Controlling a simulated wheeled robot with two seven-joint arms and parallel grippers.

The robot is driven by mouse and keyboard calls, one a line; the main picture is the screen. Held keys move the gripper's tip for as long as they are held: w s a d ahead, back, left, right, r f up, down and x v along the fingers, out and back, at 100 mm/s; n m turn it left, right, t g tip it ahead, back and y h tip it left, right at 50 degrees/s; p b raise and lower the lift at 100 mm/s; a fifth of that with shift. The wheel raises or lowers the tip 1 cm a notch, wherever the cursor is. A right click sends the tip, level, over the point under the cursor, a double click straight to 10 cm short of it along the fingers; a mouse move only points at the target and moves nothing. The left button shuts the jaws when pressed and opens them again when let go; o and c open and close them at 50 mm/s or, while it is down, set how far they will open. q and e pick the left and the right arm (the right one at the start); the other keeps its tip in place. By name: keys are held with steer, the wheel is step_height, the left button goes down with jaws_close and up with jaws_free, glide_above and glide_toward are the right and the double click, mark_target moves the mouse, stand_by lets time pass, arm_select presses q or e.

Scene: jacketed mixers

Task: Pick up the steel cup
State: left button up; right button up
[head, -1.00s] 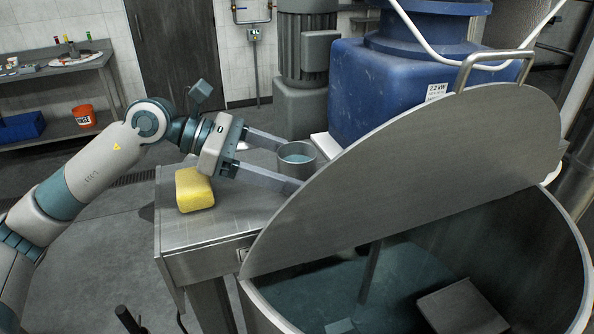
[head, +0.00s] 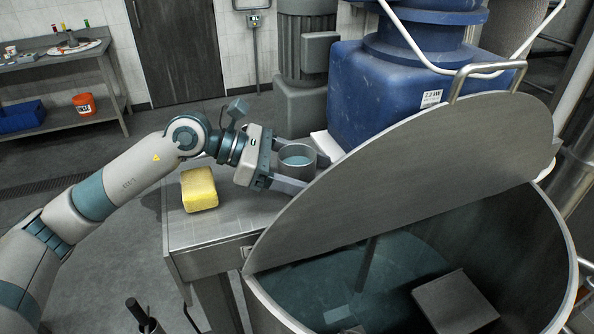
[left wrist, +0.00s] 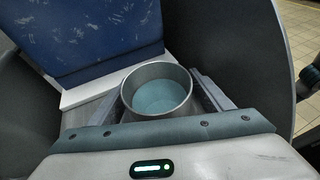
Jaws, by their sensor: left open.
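The steel cup (head: 297,160) stands upright on the steel side table (head: 232,222), behind the mixer's raised lid, with a blue-grey inside. In the left wrist view the cup (left wrist: 157,90) sits between my two fingers, close to the palm. My left gripper (head: 302,164) is open, with one finger on each side of the cup. The lid hides part of the near finger's tip in the head view. I cannot tell whether either finger touches the cup. My right gripper is not in view.
A yellow block (head: 199,189) lies on the table, left of the cup. The steel lid (head: 420,160) stands tilted close at the cup's right. A blue motor housing (head: 385,95) is behind. The open mixer bowl (head: 262,300) is in front.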

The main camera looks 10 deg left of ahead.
arm_select(q)
steer(key=c, duration=1.3)
steer(key=shift+r, duration=0.2)
steer(key=shift+r+b, duration=0.2)
steer(key=shift+b, duration=0.1)
step_height(320, 180, up, 9)
steer(key=b, duration=0.4)
steer(key=shift+r, duration=0.15)
